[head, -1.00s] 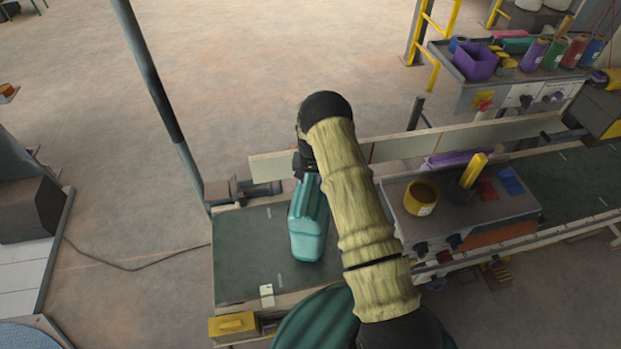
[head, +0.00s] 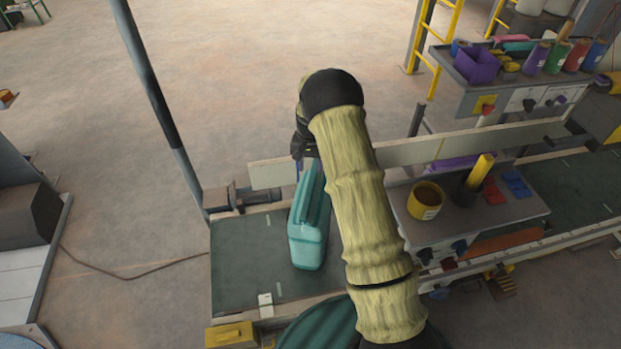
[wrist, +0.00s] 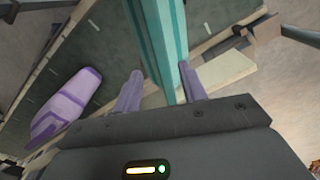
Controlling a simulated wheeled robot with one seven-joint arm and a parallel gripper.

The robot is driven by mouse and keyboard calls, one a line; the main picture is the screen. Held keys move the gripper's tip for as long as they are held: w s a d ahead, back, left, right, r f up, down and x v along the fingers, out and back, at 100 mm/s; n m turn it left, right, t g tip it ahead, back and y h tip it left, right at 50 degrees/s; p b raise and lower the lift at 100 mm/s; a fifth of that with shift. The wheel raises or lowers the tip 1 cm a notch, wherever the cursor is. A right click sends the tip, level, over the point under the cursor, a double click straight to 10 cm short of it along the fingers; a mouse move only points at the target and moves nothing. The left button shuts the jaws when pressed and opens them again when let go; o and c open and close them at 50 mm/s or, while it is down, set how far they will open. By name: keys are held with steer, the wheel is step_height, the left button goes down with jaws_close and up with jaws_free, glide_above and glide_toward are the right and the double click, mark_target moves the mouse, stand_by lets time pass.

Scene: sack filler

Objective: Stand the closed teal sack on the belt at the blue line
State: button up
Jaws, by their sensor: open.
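The teal sack (head: 308,235) stands on the dark green belt (head: 240,260) near its left end, with its narrow folded top toward my gripper (head: 304,152). In the wrist view the teal sack (wrist: 163,45) shows between the two purple fingers of my gripper (wrist: 160,88). The fingers are open, one on each side of the sack's top. A small gap shows on the left; I cannot tell whether the right finger touches. I cannot make out a blue line on the belt; my arm covers part of it.
A purple sack (wrist: 66,106) lies on the belt in the wrist view. A pale guide rail (head: 430,150) runs behind the belt. A grey console with a yellow cup (head: 425,200) stands right of my arm. A dark post (head: 155,100) rises at the left.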

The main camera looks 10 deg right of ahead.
steer(key=shift+r, duration=1.45)
steer(key=s+r+n+t, duration=0.1)
steer(key=s+r, duration=0.3)
steer(key=s, duration=0.6)
steer(key=s+r+n, duration=0.2)
steer(key=s+r, duration=0.3)
steer(key=s, duration=0.4)
steer(key=s+r+n+t, duration=0.1)
steer(key=s+r, duration=0.3)
steer(key=s, duration=0.6)
steer(key=shift+s+r+n+t, duration=0.3)
steer(key=shift+s+r, duration=0.05)
steer(key=shift+f+b, duration=0.1)
steer(key=shift+b, duration=0.25)
